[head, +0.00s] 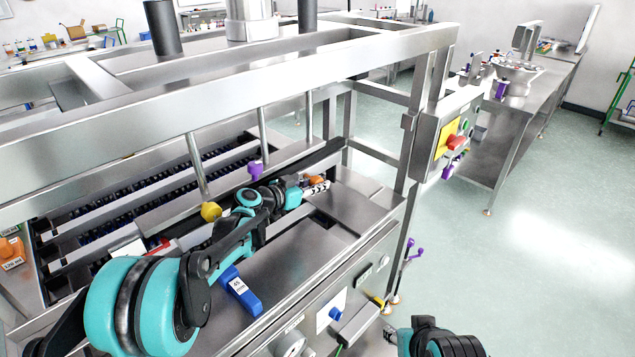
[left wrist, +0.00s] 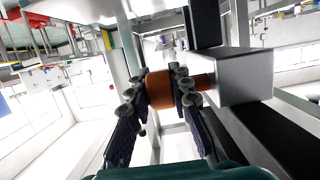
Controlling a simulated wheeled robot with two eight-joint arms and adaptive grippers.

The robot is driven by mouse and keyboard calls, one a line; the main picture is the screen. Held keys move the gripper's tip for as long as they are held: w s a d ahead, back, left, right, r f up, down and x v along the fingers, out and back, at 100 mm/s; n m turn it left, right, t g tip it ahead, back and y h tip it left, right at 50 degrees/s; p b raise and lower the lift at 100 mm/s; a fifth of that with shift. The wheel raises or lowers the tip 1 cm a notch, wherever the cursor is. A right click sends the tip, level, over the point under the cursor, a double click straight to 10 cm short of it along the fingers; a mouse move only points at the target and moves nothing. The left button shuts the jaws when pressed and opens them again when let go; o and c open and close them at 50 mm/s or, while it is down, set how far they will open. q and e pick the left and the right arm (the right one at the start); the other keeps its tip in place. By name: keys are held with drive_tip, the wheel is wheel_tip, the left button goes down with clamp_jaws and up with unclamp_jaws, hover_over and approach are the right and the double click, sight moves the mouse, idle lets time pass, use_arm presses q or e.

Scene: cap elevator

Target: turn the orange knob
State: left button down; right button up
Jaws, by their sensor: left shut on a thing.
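The orange knob (left wrist: 161,89) sits between the two fingers of my left gripper (left wrist: 158,88) in the left wrist view. The fingers press on it from both sides, and the gripper is shut on it. The knob's shaft runs right to a grey metal block (left wrist: 238,78). In the head view my left gripper (head: 308,189) is at the far end of my left arm, by the machine's inner corner. Only a small part of the orange knob (head: 317,180) shows there. My right gripper is not in view.
The machine's steel frame (head: 240,80) rises around and above my left arm. A yellow knob (head: 211,211) and a purple knob (head: 255,168) are close to the arm. A blue piece (head: 240,291) lies below it. A control box (head: 447,140) is at right. Open floor lies beyond.

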use_arm(q)
drive_tip(key=c, duration=1.4)
unclamp_jaws()
drive_tip(key=shift+o, duration=0.2)
